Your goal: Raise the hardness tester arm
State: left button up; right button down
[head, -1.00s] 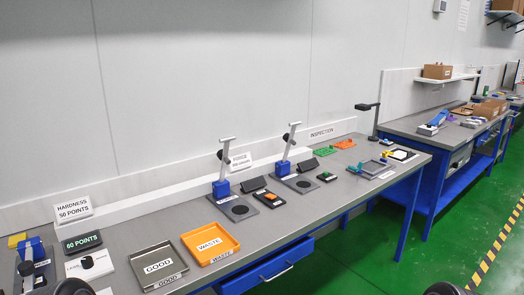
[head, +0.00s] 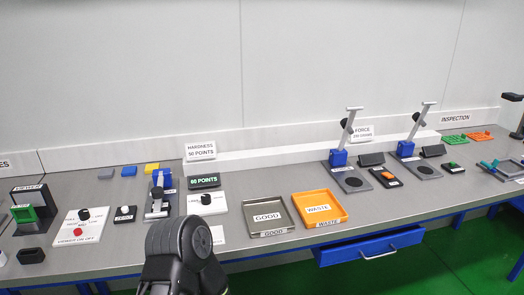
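The hardness tester (head: 162,180) is a small blue upright unit with grey and black parts, standing on the bench left of centre. Its arm (head: 156,206) seems to lie low towards the bench front; its exact angle is too small to tell. A dark display (head: 204,182) reading "60 POINTS" stands to its right, below the sign "HARDNESS 50 POINTS" (head: 200,151). A black link of mine, probably of the left arm, shows at bottom centre, in front of the bench. Neither gripper shows.
A grey GOOD tray (head: 249,220) and orange WASTE tray (head: 340,204) lie right of the tester. A white panel with a black knob (head: 206,199) is beside it. A switch panel (head: 98,214) and green-framed viewer (head: 39,196) are left. Two blue lever stands (head: 338,158) are farther right.

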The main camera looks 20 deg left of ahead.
aim_at(157, 192)
jog(key=u, duration=1.15)
jog(key=i, duration=0.05)
